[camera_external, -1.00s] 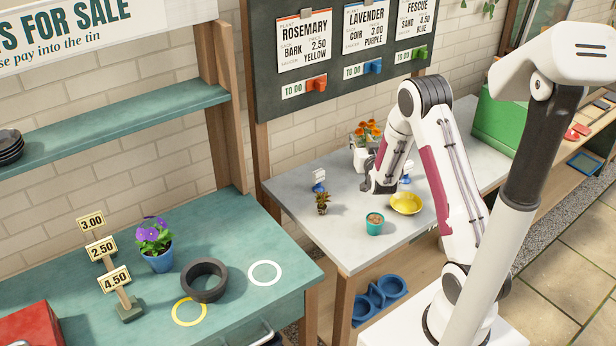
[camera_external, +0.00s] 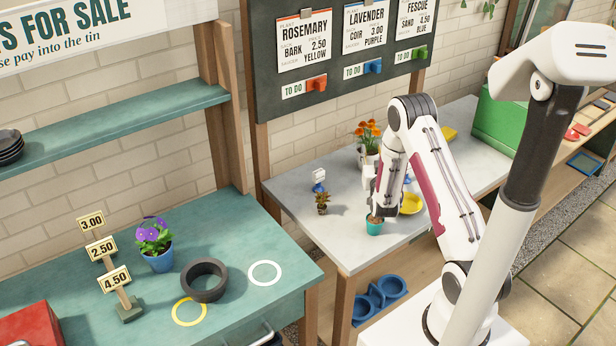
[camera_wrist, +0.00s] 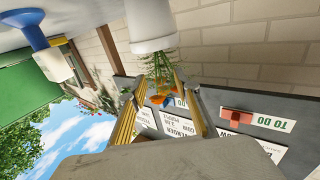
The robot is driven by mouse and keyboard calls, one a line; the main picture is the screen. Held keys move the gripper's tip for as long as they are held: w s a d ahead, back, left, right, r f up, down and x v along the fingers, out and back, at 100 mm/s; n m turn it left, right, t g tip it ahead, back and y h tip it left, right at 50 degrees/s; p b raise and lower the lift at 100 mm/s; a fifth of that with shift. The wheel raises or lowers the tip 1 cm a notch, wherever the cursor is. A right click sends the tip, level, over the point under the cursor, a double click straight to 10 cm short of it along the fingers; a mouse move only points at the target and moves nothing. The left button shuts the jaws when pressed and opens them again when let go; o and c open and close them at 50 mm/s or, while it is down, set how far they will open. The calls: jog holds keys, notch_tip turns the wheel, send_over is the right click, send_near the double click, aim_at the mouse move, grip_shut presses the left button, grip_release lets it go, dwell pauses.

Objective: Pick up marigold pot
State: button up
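The marigold pot (camera_external: 367,156) is a white pot with orange flowers on the grey bench, by the wall, partly hidden by my arm in the external view. In the wrist view, which looks upside down, its white pot (camera_wrist: 152,28) is at the top and its flowers hang below. My gripper (camera_wrist: 156,88) shows there with two yellowish fingers apart, one on each side of the stems and flowers. The fingers are not seen closed on the pot. In the external view my gripper (camera_external: 369,178) is in front of the marigold pot, small and partly hidden.
A teal pot (camera_external: 374,227) and a yellow dish (camera_external: 412,203) stand close to my wrist. A small dark plant (camera_external: 322,203) and a blue-footed label (camera_external: 319,180) stand to the left. A green box (camera_external: 496,118) is at the right; the board (camera_external: 345,85) rises behind.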

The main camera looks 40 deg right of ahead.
aim_at(370, 140)
jog(key=shift+x, duration=1.25)
jog(key=shift+w+d, duration=0.1)
jog(key=shift+x, duration=2.45)
jog(key=shift+r, duration=0.1)
grip_shut()
jog(key=shift+r, duration=0.1)
